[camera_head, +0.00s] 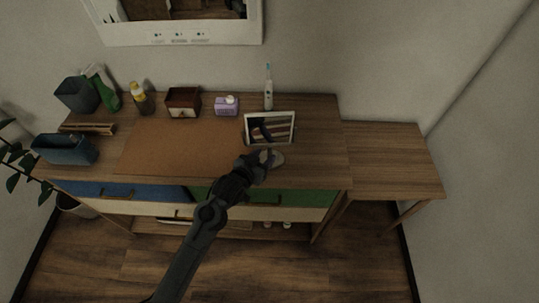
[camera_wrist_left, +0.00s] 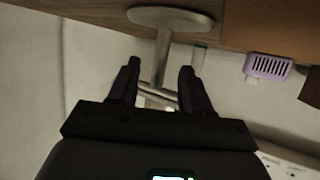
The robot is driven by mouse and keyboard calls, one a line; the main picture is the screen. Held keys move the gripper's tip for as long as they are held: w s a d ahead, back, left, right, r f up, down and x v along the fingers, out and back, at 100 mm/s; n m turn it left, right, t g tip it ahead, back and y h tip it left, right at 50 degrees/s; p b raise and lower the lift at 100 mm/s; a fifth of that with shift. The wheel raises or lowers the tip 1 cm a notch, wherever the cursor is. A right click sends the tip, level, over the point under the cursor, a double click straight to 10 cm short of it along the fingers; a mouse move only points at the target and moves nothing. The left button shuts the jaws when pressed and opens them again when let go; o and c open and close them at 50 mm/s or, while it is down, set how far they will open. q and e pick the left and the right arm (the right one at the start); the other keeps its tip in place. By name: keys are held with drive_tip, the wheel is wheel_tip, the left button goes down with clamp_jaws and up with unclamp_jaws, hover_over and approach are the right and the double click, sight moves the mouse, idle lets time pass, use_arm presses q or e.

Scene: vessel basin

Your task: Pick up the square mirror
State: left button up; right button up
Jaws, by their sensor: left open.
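The square mirror (camera_head: 270,127) stands upright on the dresser's right part, with a white frame and a round grey base (camera_head: 276,158). In the left wrist view its base (camera_wrist_left: 170,17) is at the top, and its thin stem (camera_wrist_left: 163,52) runs down between my fingers. My left gripper (camera_head: 262,160) is at the front of the mirror, over part of the base. In the wrist view its two dark fingers (camera_wrist_left: 160,68) are apart, one on either side of the stem, with gaps showing. The mirror panel is mostly hidden there by my gripper. My right gripper is not in view.
A toothbrush (camera_head: 268,88) stands behind the mirror, and a purple box (camera_head: 227,105) is to its left. A brown mat (camera_head: 180,148) covers the dresser's middle. A wall mirror (camera_head: 180,32) hangs above. The side table (camera_head: 390,160) at right is clear.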

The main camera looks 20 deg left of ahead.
sight(268, 153)
use_arm(q)
drive_tip(key=shift+x, duration=2.5)
drive_tip(key=shift+s+f, duration=0.1)
drive_tip(key=shift+f, duration=0.05)
drive_tip(key=shift+c, duration=0.4)
clamp_jaws()
